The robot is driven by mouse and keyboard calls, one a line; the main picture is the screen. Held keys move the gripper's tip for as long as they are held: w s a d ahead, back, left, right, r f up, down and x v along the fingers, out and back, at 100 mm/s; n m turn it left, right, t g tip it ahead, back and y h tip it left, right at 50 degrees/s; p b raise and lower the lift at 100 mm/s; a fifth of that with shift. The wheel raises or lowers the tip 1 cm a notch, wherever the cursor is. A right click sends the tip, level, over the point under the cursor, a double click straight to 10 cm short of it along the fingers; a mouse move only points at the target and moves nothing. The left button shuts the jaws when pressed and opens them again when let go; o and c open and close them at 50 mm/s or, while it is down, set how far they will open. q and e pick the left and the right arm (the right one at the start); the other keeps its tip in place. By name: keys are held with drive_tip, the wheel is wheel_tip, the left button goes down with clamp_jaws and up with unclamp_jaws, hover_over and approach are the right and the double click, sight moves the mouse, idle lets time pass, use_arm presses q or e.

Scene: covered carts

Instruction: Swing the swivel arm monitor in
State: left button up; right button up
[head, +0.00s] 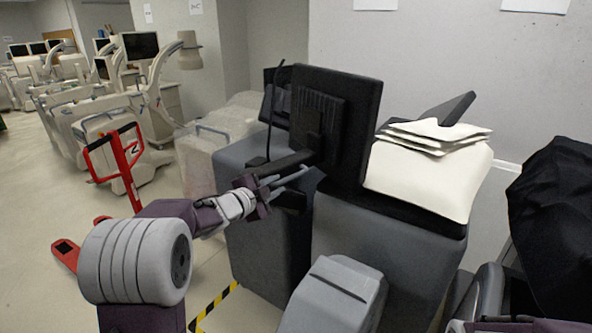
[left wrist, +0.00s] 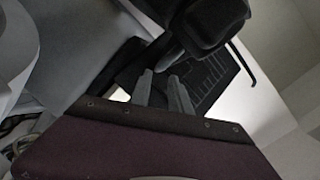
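The swivel arm monitor (head: 345,128) shows its dark, ribbed back in the head view, above a grey cart. Its black arm (head: 285,165) runs down to the left behind my left gripper (head: 291,176). My left gripper's two grey fingers are apart and point at the lower part of the monitor mount. In the left wrist view, the fingers (left wrist: 162,90) have a gap between them, with the vented monitor back (left wrist: 212,82) beyond and a dark rounded mount part (left wrist: 208,22) above. I cannot tell whether they touch it. My right gripper is not in view.
A red pallet jack (head: 118,160) and several carts stand at the left. Yellow-black tape (head: 215,305) marks the floor. The wall is close behind.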

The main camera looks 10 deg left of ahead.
sight(288, 180)
use_arm(q)
drive_tip(key=p+x, duration=0.2)
drive_tip(key=x, duration=0.6)
drive_tip(key=shift+w+d, duration=0.15)
drive_tip(key=shift+d, duration=0.05)
drive_tip(key=shift+w+f, duration=0.1)
drive_tip(key=shift+w, duration=0.1)
drive_tip(key=shift+s, duration=0.2)
clamp_jaws()
idle(0.6)
